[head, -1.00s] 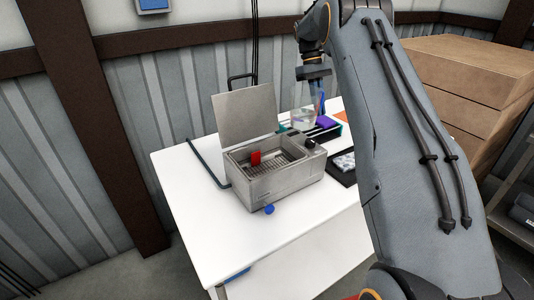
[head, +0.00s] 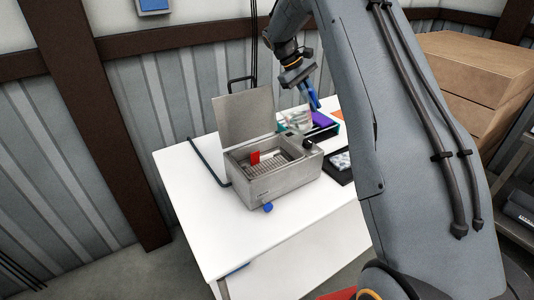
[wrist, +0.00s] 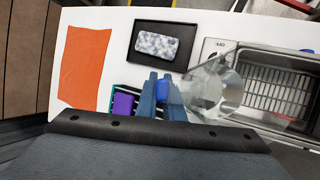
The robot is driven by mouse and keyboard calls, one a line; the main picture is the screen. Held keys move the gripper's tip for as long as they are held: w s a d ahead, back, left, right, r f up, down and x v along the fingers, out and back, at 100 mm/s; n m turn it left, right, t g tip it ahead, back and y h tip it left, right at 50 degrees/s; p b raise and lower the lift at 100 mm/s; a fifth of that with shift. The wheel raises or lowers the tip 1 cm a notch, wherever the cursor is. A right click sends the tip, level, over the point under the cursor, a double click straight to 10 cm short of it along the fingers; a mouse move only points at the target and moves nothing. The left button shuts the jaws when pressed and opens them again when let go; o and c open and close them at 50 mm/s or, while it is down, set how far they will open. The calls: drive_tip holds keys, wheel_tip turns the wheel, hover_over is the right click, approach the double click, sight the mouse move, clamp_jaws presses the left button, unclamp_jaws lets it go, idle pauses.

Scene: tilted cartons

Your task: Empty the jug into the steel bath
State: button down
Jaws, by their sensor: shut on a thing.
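In the head view the jug (head: 297,120) is faint behind the steel bath, below my gripper (head: 311,97). The steel bath (head: 277,187) stands on the table with its lid raised; its inside shows a perforated rack and a red item (head: 255,158). In the wrist view the jug overlaps the near edge of the bath (wrist: 262,118). I cannot tell how much liquid the jug holds.
A dark tray with a patterned phone-like item (wrist: 157,45) and an orange sheet (wrist: 84,67) lie on the white table (head: 205,200). A purple item (head: 320,119) is in an organiser behind the bath. Large cartons (head: 470,70) stand at the right. The table's front left is clear.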

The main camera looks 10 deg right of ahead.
sight(304, 97)
drive_tip(key=shift+s+a+r, duration=0.2)
drive_tip(key=shift+a+r, duration=0.1)
drive_tip(key=shift+a, duration=0.05)
drive_tip(key=shift+s+a+r+m+t+h, duration=0.15)
drive_tip(key=shift+s+a+r+t+h, duration=0.1)
drive_tip(key=shift+a+r+h, duration=0.25)
drive_tip(key=shift+s+a+r+m+t+h, duration=0.15)
drive_tip(key=shift+a+r+t+h, duration=0.15)
drive_tip(key=shift+r+h, duration=0.4)
drive_tip(key=shift+a+f+b, duration=0.1)
drive_tip(key=shift+f+b, duration=0.3)
drive_tip(key=shift+b, duration=0.15)
drive_tip(key=shift+a+f+h+b, duration=0.2)
drive_tip(key=shift+h+b, duration=0.15)
drive_tip(key=shift+h, duration=0.15)
drive_tip(key=shift+s+a+r+m+t+h+b, duration=0.25)
drive_tip(key=shift+s+r+m+t+h+b, duration=0.15)
drive_tip(key=shift+h, duration=0.2)
drive_tip(key=shift+s+a+r+t+h+b, duration=0.2)
drive_tip(key=shift+a+r+t+h+b, duration=0.3)
drive_tip(key=shift+h+b, duration=0.6)
drive_tip(key=shift+s+a+r+m+h+b, duration=0.1)
drive_tip(key=shift+s+a+m+h+b, duration=0.2)
drive_tip(key=shift+b, duration=0.35)
drive_tip(key=shift+s+a+m+h+b, duration=0.1)
drive_tip(key=shift+a+h+b, duration=0.2)
drive_tip(key=shift+a+b, duration=0.25)
drive_tip(key=shift+s+a+h+b, duration=0.35)
drive_tip(key=shift+a+h+b, duration=0.15)
drive_tip(key=shift+a+b, duration=0.15)
